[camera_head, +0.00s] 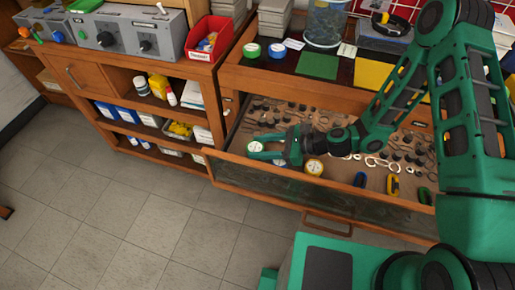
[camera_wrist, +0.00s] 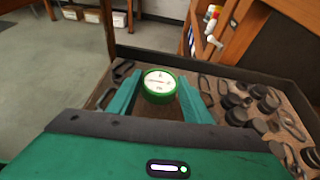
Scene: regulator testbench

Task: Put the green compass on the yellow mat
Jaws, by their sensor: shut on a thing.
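A green compass (camera_head: 256,146) with a white dial is between the fingers of my gripper (camera_head: 262,152), at the left front of the open drawer. In the wrist view the green compass (camera_wrist: 158,84) sits dial up between the two fingertips (camera_wrist: 158,97). My gripper is shut on it. I cannot tell how far it is above the drawer floor. The yellow mat (camera_head: 370,75) lies on the bench top behind the drawer, partly hidden by my arm. Another green-rimmed round dial (camera_head: 252,50) stands on the bench top.
The open drawer (camera_head: 300,190) holds many small parts, a yellow-rimmed dial (camera_head: 314,167) and coloured tools. A green mat (camera_head: 317,66), a blue-rimmed dial (camera_head: 277,51) and a glass jar (camera_head: 325,22) are near the yellow mat. A red bin (camera_head: 209,38) stands to the left.

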